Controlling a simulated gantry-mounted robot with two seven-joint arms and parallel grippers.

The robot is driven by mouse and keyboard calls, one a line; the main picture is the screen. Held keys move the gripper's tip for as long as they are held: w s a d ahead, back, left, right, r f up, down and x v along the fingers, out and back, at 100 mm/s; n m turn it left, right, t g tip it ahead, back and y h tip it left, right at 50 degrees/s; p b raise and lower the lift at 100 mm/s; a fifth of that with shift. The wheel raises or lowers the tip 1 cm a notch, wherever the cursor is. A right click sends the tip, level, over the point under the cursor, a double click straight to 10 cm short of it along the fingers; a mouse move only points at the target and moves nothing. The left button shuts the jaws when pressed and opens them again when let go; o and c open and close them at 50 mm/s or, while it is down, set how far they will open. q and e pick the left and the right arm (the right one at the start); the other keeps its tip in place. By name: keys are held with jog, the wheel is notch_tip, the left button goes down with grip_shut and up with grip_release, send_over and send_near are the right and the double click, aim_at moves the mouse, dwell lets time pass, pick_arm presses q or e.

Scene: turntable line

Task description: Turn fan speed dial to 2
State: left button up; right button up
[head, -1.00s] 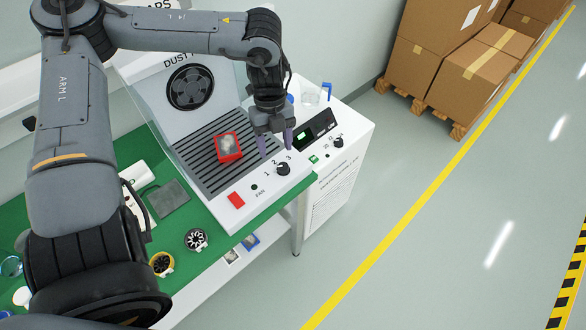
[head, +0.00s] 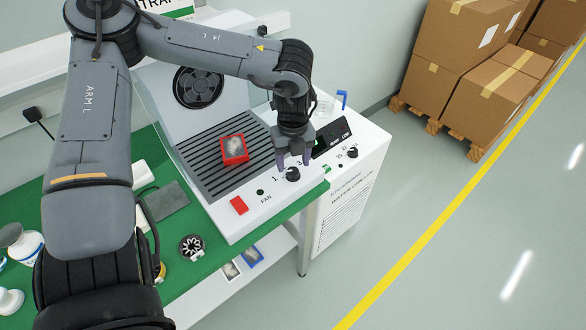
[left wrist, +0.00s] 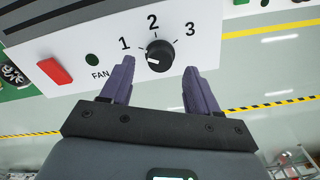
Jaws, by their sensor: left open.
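The fan speed dial (head: 293,174) is a black knob on the sloped white front panel of the dust-extraction unit. In the left wrist view the dial (left wrist: 159,55) has 1, 2 and 3 printed around its upper side. A white mark on the knob sits toward its lower left, below the 1 and away from the 2 (left wrist: 152,21). My left gripper (head: 293,165) is open just above the dial, its purple fingertips on either side. In the left wrist view the left gripper (left wrist: 158,72) is empty. The head view hides the 2 behind the gripper.
A red switch (head: 239,205) and a dark FAN indicator (head: 260,192) lie left of the dial. A red-framed filter (head: 234,150) rests on the grille. Another black knob (head: 352,152) is on the white unit to the right.

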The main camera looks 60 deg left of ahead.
aim_at(293, 173)
pick_arm(q)
jog(key=shift+f, duration=1.45)
jog(key=shift+c, duration=0.4)
jog(key=c, duration=1)
